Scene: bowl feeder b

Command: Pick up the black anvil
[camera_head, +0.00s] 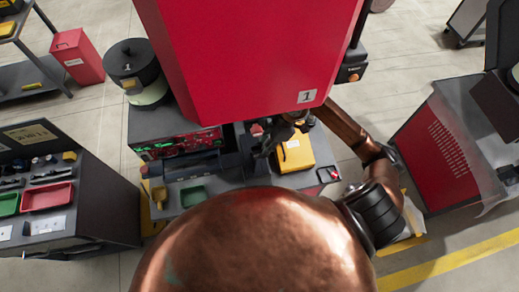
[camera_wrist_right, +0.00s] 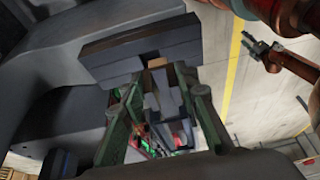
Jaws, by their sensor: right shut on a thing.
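The black anvil (camera_wrist_right: 125,52) shows in the right wrist view as a dark, stepped block at the far end of my right gripper. In the head view a dark shape (camera_head: 254,152) beside my right gripper (camera_head: 272,143) appears to be the anvil, partly hidden by the gripper. My right gripper (camera_wrist_right: 158,85) has its fingers closed on the narrow part of the anvil between them. My left gripper is not seen in the head view. A copper arm with a small dark end (camera_wrist_right: 258,48) at the right of the wrist view may be it; its jaws are too small to read.
A large red hopper (camera_head: 250,50) overhangs the grey workbench top (camera_head: 225,183). A yellow box (camera_head: 295,153) stands just right of my gripper, and a green tray (camera_head: 193,196) is at the left. A red-and-grey cabinet (camera_head: 440,150) stands at the right, with floor between.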

